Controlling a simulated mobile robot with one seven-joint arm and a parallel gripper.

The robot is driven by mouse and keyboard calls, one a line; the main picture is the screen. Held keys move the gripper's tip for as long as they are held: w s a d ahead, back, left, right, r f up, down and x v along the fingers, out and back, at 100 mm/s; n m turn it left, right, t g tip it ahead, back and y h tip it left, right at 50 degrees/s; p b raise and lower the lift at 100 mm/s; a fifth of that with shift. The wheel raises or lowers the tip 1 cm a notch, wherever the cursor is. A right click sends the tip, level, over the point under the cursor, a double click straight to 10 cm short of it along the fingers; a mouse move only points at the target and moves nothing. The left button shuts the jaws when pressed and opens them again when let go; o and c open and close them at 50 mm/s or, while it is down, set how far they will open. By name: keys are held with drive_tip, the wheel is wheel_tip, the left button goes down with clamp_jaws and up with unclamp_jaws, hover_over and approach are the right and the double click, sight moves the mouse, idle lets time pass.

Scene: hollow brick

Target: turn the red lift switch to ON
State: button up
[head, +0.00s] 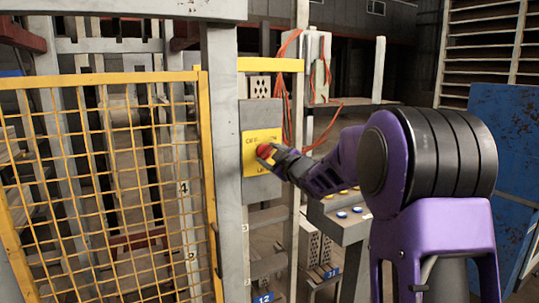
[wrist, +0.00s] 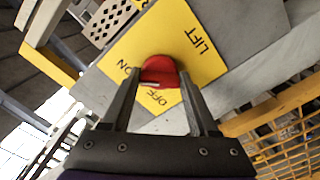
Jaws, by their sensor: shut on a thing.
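The red lift switch (head: 264,150) sits on a yellow plate (head: 249,165) on a grey post. In the wrist view the red switch (wrist: 160,68) shows between my two fingers, with the plate (wrist: 190,60) tilted behind it. LIFT, ON and OFF are printed around the switch; ON lies to its left and OFF just below it in this view. My gripper (head: 273,157) reaches in from the right and is shut on the switch. A pale mark shows on the switch's lower edge.
A yellow mesh gate (head: 110,190) stands left of the post. A grey console with blue and yellow buttons (head: 350,212) is below my arm. Red cables (head: 283,85) hang behind the post, near a pale box. A blue panel (head: 503,150) stands at the right.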

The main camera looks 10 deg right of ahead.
drive_tip(key=o, duration=1.4)
drive_tip(key=b+v, duration=0.1)
drive_tip(key=v, duration=1.6)
drive_tip(key=shift+s, duration=0.2)
